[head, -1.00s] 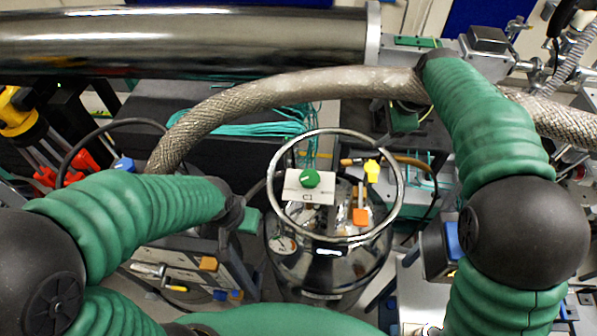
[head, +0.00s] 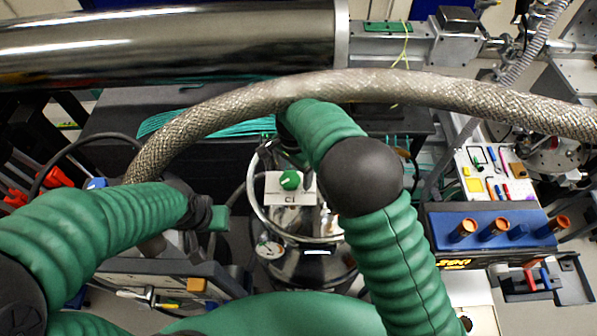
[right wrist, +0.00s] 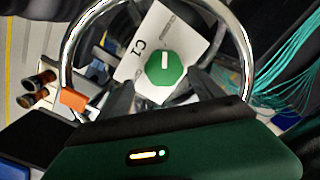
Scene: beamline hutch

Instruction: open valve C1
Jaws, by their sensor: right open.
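Valve C1 is a green knob (head: 290,180) with a white pointer mark, on a white plate (head: 291,199) lettered C1. It stands inside the chrome ring (head: 252,205) on top of a shiny metal vessel (head: 306,270). The knob also shows in the right wrist view (right wrist: 164,72). My right gripper (right wrist: 163,92) is open, its two dark fingers spread on either side below the knob in that view; I cannot tell whether they touch it.
A thick braided hose (head: 380,86) arches behind the vessel. A big steel pipe (head: 170,45) runs along the back left. A blue rack (head: 490,235) with orange-brown tubes stands at the right. An orange tag (right wrist: 74,98) is near the ring in the wrist view.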

